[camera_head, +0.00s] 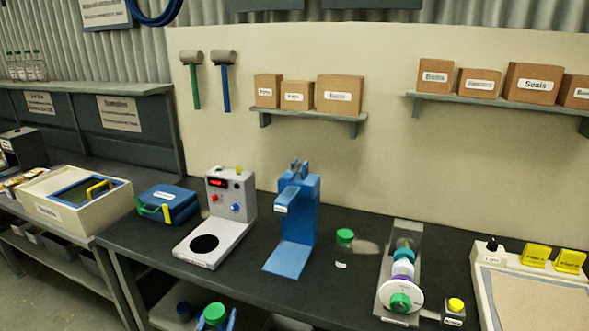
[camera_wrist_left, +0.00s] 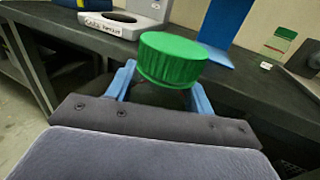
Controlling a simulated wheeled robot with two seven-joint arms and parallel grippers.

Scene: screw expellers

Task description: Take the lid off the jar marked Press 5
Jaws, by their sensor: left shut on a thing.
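My left gripper (camera_wrist_left: 165,78) has its blue fingers shut on a ribbed green lid (camera_wrist_left: 172,62). In the head view this gripper (camera_head: 214,318) and the held green lid (camera_head: 214,312) are low at the bottom edge, in front of the bench. I cannot tell whether a jar body is under the held lid. A small clear jar with a green top (camera_head: 343,250) stands upright on the bench, right of the blue press. It also shows at the right of the left wrist view (camera_wrist_left: 279,44). Its label is too small to read. My right gripper is not in view.
The dark bench (camera_head: 145,238) has its front edge close to my left gripper. A grey device with a red display (camera_head: 217,190), a blue press stand (camera_head: 297,200) and a screw assembly with a white disc (camera_head: 402,290) stand on it. A sand-coloured tray (camera_head: 480,300) is at right.

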